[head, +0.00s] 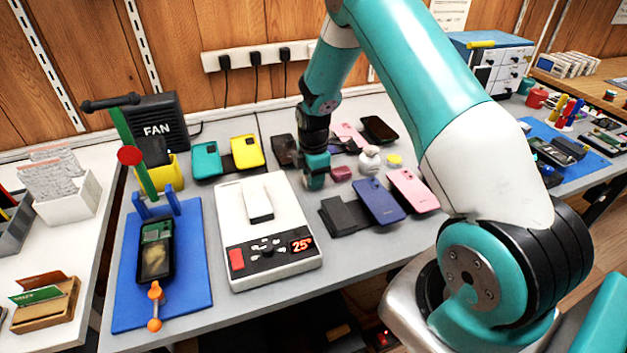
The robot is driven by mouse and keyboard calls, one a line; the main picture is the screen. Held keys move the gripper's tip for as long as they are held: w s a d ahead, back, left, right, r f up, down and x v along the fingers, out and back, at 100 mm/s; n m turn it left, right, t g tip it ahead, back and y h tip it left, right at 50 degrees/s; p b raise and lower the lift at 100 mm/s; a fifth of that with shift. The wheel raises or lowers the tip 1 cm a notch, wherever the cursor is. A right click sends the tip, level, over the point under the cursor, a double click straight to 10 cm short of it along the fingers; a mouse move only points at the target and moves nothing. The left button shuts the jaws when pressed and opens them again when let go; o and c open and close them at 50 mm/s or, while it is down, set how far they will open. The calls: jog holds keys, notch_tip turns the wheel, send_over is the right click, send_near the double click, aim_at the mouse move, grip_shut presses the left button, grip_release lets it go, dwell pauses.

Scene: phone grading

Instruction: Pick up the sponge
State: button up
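No thing shows plainly as a sponge. A small dark-red block (341,173) and a small yellow piece (394,160) lie on the grey table (385,245); both are too small to identify for sure. My gripper (316,180) points down, low over the table just left of the dark-red block. I cannot tell whether it touches the table or whether its fingers are apart. The dark-red block looks beside the gripper, not in it. The yellow piece lies farther right, beyond a small white bottle (369,160).
A white heating plate (290,225) reading 25 is left of my gripper. Phones on dark stands (345,215) are to the right. Yellow and teal phones (247,152), a fan box (160,122) and a blue mat (190,300) are farther left. My arm covers the table's right part.

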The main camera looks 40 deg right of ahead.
notch_tip(320, 180, up, 20)
dwell(0.6)
